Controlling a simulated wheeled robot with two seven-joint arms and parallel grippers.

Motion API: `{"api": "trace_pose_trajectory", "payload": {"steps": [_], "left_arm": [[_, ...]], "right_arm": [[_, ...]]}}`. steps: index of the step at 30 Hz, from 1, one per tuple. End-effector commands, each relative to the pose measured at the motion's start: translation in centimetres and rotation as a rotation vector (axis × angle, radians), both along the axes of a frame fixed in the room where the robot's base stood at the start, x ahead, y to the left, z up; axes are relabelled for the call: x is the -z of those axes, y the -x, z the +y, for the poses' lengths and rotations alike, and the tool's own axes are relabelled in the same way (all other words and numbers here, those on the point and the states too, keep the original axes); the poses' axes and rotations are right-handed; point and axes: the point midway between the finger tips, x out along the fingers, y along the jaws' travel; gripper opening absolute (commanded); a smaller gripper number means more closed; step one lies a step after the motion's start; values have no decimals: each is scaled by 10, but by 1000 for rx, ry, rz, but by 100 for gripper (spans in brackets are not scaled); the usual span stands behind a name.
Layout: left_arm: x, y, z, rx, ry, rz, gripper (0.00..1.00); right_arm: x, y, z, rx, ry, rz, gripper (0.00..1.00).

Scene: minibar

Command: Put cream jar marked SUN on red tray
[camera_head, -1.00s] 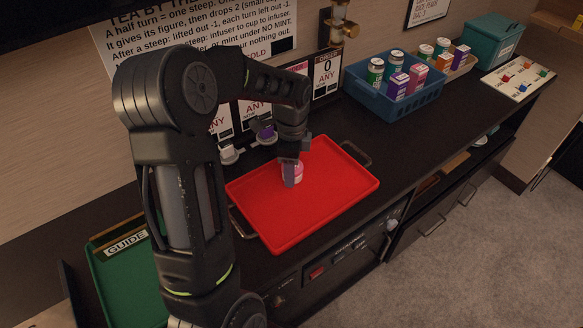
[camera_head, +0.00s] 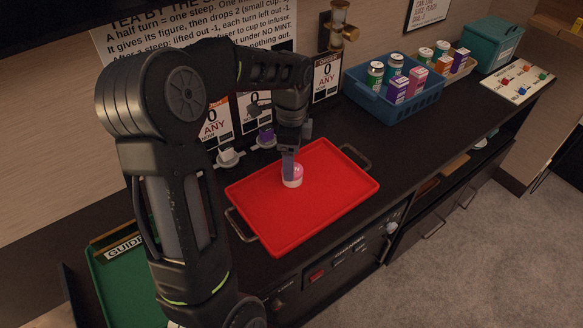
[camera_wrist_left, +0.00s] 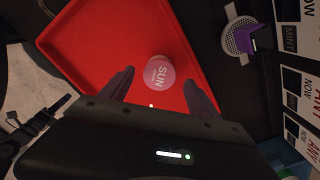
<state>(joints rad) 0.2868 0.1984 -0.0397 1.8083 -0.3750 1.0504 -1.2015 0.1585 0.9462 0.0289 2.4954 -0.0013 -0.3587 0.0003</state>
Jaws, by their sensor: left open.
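The cream jar marked SUN (camera_wrist_left: 159,72) stands upright on the red tray (camera_wrist_left: 98,28); its pink lid with the word SUN shows in the left wrist view. In the head view the jar (camera_head: 293,180) is on the left part of the tray (camera_head: 330,195), partly hidden by my gripper. My left gripper (camera_head: 290,160) is above and behind the jar in the head view. In the left wrist view its two fingers (camera_wrist_left: 160,88) are spread apart, with the jar just beyond their tips and clear of both. My right gripper is in neither view.
A blue crate (camera_head: 425,98) with several jars stands behind and right of the tray. A white infuser (camera_head: 229,156) and a purple one (camera_head: 265,138) sit behind the tray. A green tray (camera_head: 125,290) lies at the left. Most of the red tray is bare.

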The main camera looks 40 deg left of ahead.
Motion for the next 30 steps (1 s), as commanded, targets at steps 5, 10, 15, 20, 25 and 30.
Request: {"api": "trace_pose_trajectory", "payload": {"steps": [5, 10, 15, 20, 25, 30], "left_arm": [[-40, -1, 0, 0, 0, -4, 71], [-63, 0, 0, -1, 0, -1, 71], [-71, 0, 0, 0, 1, 0, 71], [-71, 0, 0, 0, 1, 0, 71], [-71, 0, 0, 0, 1, 0, 71], [-71, 0, 0, 0, 1, 0, 71]], "right_arm": [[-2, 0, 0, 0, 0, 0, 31], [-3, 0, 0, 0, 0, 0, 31], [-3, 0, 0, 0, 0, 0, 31], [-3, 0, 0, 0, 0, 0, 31], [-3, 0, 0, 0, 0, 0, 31], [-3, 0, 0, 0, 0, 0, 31]]}}
